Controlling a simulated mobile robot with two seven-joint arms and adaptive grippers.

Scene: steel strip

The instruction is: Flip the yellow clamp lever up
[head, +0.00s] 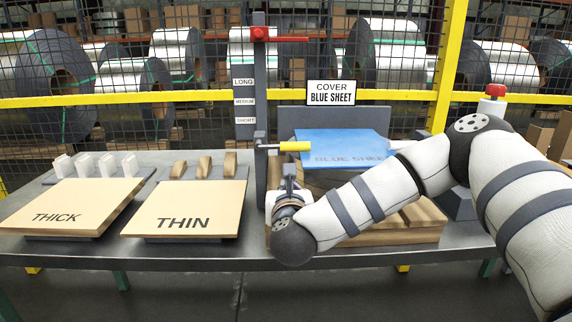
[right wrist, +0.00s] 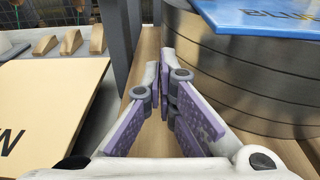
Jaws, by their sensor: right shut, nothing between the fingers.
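The yellow clamp lever (head: 295,146) sticks out roughly level to the right from the dark upright post (head: 259,90), a little above the table in the head view. The lever does not show in the right wrist view. My right gripper (head: 289,174) is just below the lever, beside the post; whether it touches the lever is not clear. In the right wrist view its purple-padded fingers (right wrist: 166,85) are closed together with nothing between them. My left gripper is not in view.
A blue sheet (head: 342,144) lies on a stack right of the post, with a wooden pallet (head: 410,228) below. A red lever (head: 285,38) is at the post's top. Boards marked THICK (head: 75,200) and THIN (head: 190,197) lie to the left. A wire fence stands behind.

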